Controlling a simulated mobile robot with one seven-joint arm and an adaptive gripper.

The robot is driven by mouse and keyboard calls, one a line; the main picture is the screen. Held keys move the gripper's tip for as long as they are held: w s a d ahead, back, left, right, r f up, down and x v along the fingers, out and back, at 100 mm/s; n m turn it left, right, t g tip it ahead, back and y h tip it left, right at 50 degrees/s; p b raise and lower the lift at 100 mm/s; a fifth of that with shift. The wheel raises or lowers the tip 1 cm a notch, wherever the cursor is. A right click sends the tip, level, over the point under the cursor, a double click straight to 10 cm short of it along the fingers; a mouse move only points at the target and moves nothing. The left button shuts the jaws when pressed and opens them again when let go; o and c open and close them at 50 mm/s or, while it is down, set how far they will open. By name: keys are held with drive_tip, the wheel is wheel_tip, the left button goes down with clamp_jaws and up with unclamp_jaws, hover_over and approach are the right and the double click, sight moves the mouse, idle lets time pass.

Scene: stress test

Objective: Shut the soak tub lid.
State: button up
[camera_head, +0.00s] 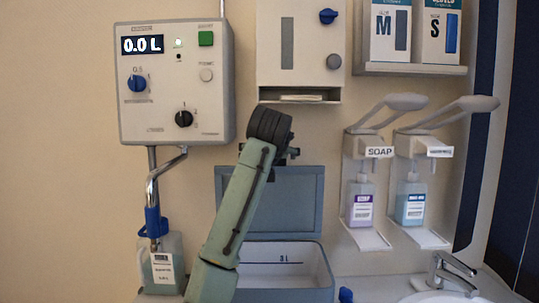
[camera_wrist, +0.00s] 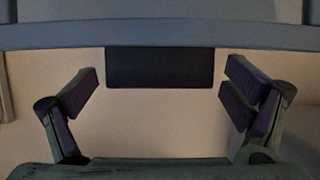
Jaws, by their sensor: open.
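The soak tub (camera_head: 290,270) is a pale grey-white box with a "3 L" mark inside, low in the middle of the head view. Its grey-blue lid (camera_head: 300,205) stands upright at the back, so the tub is open. My arm hides the left part of the lid and tub. My gripper (camera_head: 288,154) is by the lid's top edge, mostly hidden behind my wrist. In the wrist view my gripper (camera_wrist: 160,82) is open, fingers wide apart, nothing between the tips. A grey-blue band, apparently the lid (camera_wrist: 60,34), crosses beyond them with a dark tab (camera_wrist: 160,67).
A control box (camera_head: 175,85) reading 0.0 L is on the wall at left, with a pipe and bottle (camera_head: 162,270) below. A dispenser (camera_head: 300,50) hangs above the lid. Soap dispensers (camera_head: 361,200) and a sink tap (camera_head: 440,272) are at right.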

drive_tip(key=c, duration=1.7)
drive_tip(key=shift+s+f, duration=0.1)
